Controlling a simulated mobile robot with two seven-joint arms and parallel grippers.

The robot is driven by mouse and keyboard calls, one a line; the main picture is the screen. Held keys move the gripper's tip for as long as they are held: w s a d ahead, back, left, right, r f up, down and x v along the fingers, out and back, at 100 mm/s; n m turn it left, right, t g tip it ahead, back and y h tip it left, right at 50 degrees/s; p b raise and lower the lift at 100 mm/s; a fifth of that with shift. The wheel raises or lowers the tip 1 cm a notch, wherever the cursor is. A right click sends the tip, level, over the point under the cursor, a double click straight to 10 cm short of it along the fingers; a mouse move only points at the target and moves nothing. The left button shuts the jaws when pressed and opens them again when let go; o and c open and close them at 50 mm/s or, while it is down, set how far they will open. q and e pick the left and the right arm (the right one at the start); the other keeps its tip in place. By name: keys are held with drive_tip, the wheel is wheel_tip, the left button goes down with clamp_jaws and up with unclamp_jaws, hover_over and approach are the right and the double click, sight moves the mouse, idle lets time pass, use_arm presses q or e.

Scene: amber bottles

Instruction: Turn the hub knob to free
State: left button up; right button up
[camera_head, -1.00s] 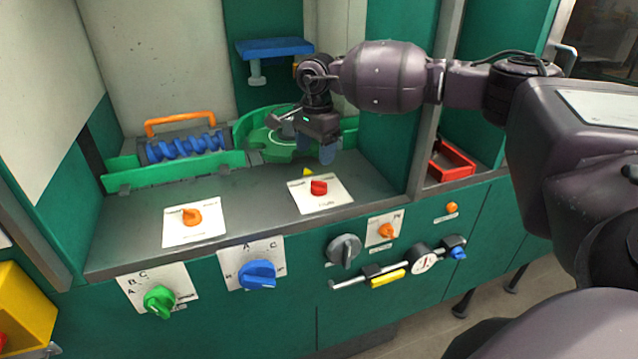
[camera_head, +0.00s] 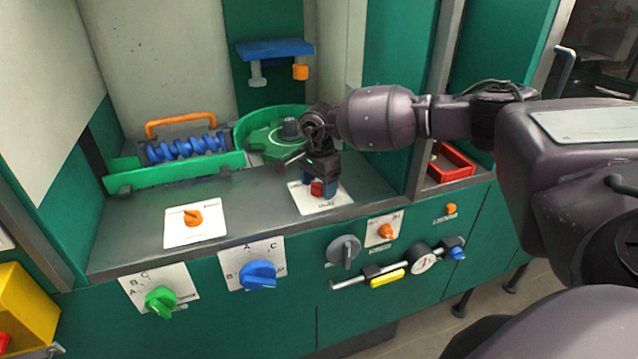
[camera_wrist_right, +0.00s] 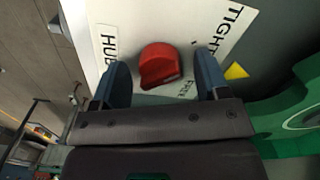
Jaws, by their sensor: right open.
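The red hub knob (camera_head: 317,189) is on a white label plate (camera_head: 326,206) on the grey counter. In the right wrist view the knob (camera_wrist_right: 160,65) sits between the two blue fingers of my right gripper (camera_wrist_right: 162,75), with a gap showing on each side. My right gripper (camera_head: 320,184) is open, pointing down over the knob. A yellow triangle (camera_wrist_right: 236,71) lies beside the plate. My left gripper is not in view.
An orange knob (camera_head: 193,217) stands on another plate to the left. A green round housing (camera_head: 265,137) and blue screw (camera_head: 185,148) are behind. Green (camera_head: 160,302), blue (camera_head: 258,275) and grey (camera_head: 343,250) knobs are on the front panel. The counter between the two plates is clear.

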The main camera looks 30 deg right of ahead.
drive_tip(key=shift+f, duration=0.1)
drive_tip(key=c, duration=0.9)
drive_tip(key=shift+m, duration=0.3)
drive_tip(key=m, duration=1.3)
drive_tip(key=shift+m+p, duration=0.45)
drive_tip(key=shift+m, duration=1.65)
